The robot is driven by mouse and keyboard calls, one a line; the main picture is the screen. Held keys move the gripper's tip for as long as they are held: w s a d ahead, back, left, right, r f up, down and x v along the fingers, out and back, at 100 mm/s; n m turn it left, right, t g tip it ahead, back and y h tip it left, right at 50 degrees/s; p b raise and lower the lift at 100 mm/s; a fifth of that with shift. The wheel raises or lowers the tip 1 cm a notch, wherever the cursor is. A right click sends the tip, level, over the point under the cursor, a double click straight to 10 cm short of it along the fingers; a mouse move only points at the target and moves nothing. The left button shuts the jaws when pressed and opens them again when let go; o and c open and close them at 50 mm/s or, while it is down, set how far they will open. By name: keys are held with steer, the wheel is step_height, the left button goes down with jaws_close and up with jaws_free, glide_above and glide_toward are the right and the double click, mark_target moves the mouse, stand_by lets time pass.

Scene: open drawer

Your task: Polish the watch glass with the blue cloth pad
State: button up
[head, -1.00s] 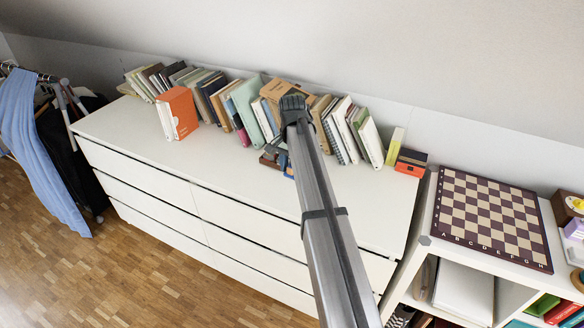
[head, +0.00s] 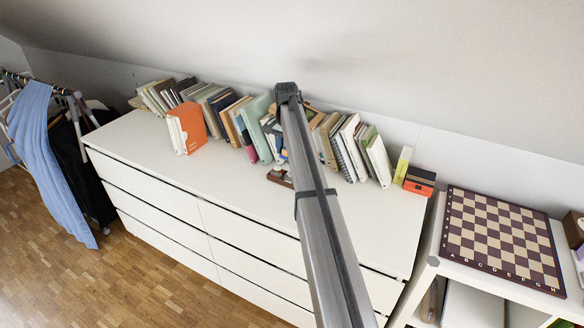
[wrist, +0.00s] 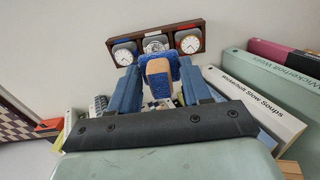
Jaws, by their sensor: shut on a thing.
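In the wrist view my gripper (wrist: 158,84) is shut on the blue cloth pad (wrist: 150,62), which has a tan block-like grip. A dark wooden stand (wrist: 112,43) lies just beyond the pad, with a left dial (wrist: 123,56), a middle watch (wrist: 155,44) and a right dial (wrist: 188,43). The pad is close to the middle watch and covers part of the stand's near side; I cannot tell whether it touches a glass. In the head view the stand (head: 279,179) shows on the dresser top beside my arm, which hides most of the jaws and pad.
A row of books (head: 229,116) lines the back of the white dresser (head: 140,140). An orange binder (head: 190,127) stands at left. A small orange and black box (head: 419,181) and a chessboard (head: 503,238) are at right. The dresser's front top is clear.

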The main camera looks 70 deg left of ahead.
steer(key=shift+w+a, duration=0.15)
steer(key=shift+a, duration=0.8)
glide_above(287, 174)
steer(key=a, duration=0.1)
steer(key=shift+w+a+f, duration=0.1)
steer(key=shift+f, duration=2.95)
steer(key=shift+w+d+f, duration=0.1)
steer(key=shift+d+f, duration=0.1)
steer(key=shift+f, duration=0.8)
steer(key=shift+w+d+r, duration=0.15)
steer(key=shift+w+d, duration=0.4)
steer(key=shift+d, duration=0.1)
steer(key=shift+c, duration=0.5)
steer(key=shift+w+d, duration=0.65)
steer(key=shift+d, duration=0.2)
steer(key=s+a, duration=0.2)
steer(key=a, duration=0.1)
steer(key=shift+s+a, duration=0.2)
steer(key=shift+s, duration=0.05)
steer(key=shift+r, duration=4.05)
